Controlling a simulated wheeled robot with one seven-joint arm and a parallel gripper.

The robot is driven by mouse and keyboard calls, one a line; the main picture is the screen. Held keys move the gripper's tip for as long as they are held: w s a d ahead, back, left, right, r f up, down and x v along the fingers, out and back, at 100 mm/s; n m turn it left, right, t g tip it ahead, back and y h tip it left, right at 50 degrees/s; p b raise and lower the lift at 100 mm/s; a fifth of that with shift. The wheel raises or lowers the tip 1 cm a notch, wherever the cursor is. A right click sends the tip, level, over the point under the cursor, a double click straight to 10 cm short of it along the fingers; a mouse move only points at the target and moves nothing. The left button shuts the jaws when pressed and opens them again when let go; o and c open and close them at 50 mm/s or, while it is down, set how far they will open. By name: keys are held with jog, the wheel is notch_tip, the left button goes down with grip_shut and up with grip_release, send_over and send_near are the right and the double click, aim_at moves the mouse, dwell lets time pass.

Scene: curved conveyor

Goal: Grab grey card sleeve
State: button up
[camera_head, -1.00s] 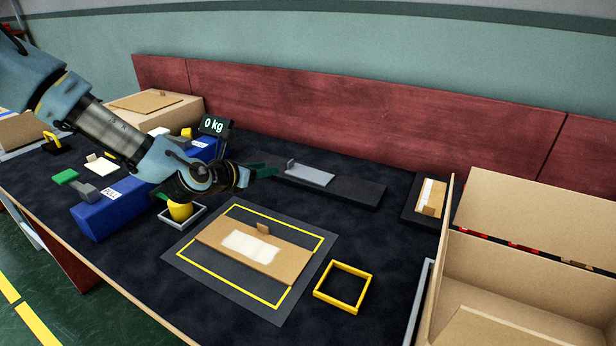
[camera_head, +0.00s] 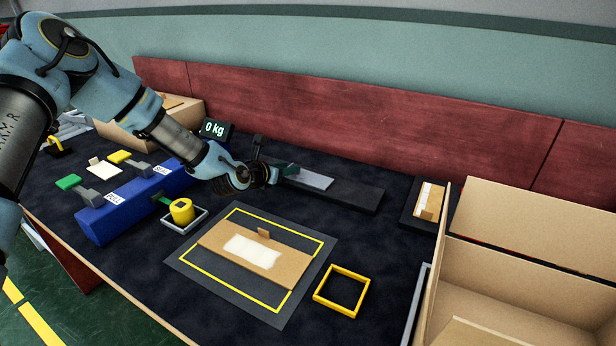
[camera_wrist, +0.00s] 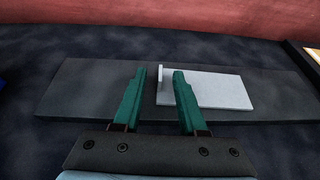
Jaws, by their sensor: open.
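The grey card sleeve (camera_head: 311,180) lies flat on a long dark board at the back of the table. In the wrist view the sleeve (camera_wrist: 218,91) has a small upright tab (camera_wrist: 160,78) at its left end. My gripper (camera_head: 290,170) is at the left end of the sleeve in the head view and partly hides it. In the wrist view my gripper's green fingers (camera_wrist: 157,75) are open, with the tab between their tips and the sleeve's body running off to the right past the right finger. I cannot tell whether a finger touches the sleeve.
The dark board (camera_head: 355,194) has bare room to the right. A cardboard piece (camera_head: 290,262) lies on a yellow-lined mat in front. A yellow square frame (camera_head: 342,290), a blue block (camera_head: 120,212), a yellow weight (camera_head: 181,211) and an open carton (camera_head: 530,235) stand around. A scale display (camera_head: 214,129) stands behind.

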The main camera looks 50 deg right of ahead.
jog(key=shift+c, duration=0.3)
grip_shut()
dwell(0.3)
